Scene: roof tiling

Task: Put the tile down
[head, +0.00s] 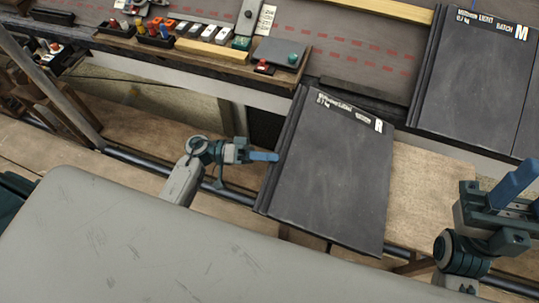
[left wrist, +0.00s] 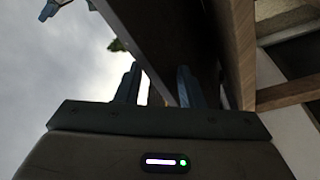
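The tile (head: 330,180) is a dark grey slab with a white printed label along its upper edge. It lies over the wooden plank in the middle of the head view, its lower end reaching past the plank's near edge. My left gripper (head: 264,156) is at the tile's left edge. Whether the tile touches the plank is hidden. My right gripper (head: 515,195) is open and empty at the right, apart from the tile.
The wooden plank (head: 430,185) shows bare right of the tile. More dark tiles (head: 475,85) lie on the roof at upper right. A wooden tray (head: 200,52) of small items is at upper left. A dark pipe (head: 140,163) runs along the plank's near side.

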